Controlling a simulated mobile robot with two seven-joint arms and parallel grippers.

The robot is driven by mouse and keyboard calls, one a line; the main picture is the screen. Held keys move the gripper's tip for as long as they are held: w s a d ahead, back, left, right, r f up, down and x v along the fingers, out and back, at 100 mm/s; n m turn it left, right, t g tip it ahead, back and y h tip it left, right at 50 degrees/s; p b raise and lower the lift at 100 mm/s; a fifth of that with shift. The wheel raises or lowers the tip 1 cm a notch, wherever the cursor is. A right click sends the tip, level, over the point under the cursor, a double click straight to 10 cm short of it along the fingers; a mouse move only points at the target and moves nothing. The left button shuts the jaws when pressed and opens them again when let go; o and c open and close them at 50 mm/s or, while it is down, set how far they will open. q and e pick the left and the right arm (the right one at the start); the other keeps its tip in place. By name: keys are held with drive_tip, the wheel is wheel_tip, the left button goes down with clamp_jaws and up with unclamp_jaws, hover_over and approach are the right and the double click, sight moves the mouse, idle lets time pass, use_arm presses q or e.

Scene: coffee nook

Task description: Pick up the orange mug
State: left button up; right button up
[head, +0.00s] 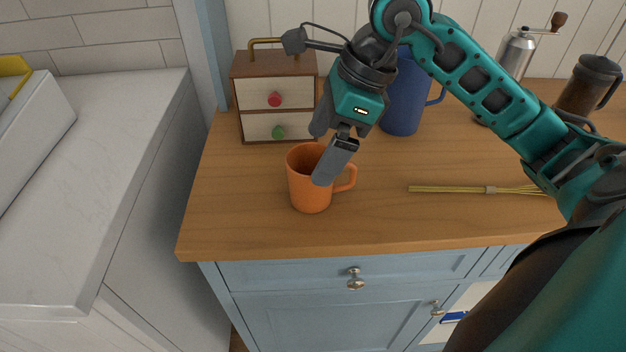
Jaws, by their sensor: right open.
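The orange mug (307,187) stands upright on the wooden counter, left of the middle in the head view, with its handle to the right. My right gripper (324,160) comes down over it from the upper right. Its jaws are open, with one finger in front of the mug's upper right side and the other near the back of its rim. The near finger hides part of the rim and opening. I cannot tell whether the fingers touch the mug. My left gripper does not show.
A small wooden drawer box (241,102) stands behind the mug, and a blue pitcher (403,100) behind my gripper. A whisk (450,189) lies to the right. A grinder (516,55) and a dark jug (588,88) stand back right. The front counter strip is clear.

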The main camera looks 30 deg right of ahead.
drive_tip(key=shift+x, duration=0.9)
drive_tip(key=x, duration=0.4)
drive_tip(key=shift+s+d+f, duration=0.15)
drive_tip(key=shift+s+f, duration=0.05)
drive_tip(key=shift+f, duration=0.05)
drive_tip(key=shift+w+f, duration=0.15)
drive_tip(key=shift+f, duration=0.3)
drive_tip(key=shift+c, duration=0.5)
drive_tip(key=c, duration=1)
drive_tip(key=shift+r, duration=0.15)
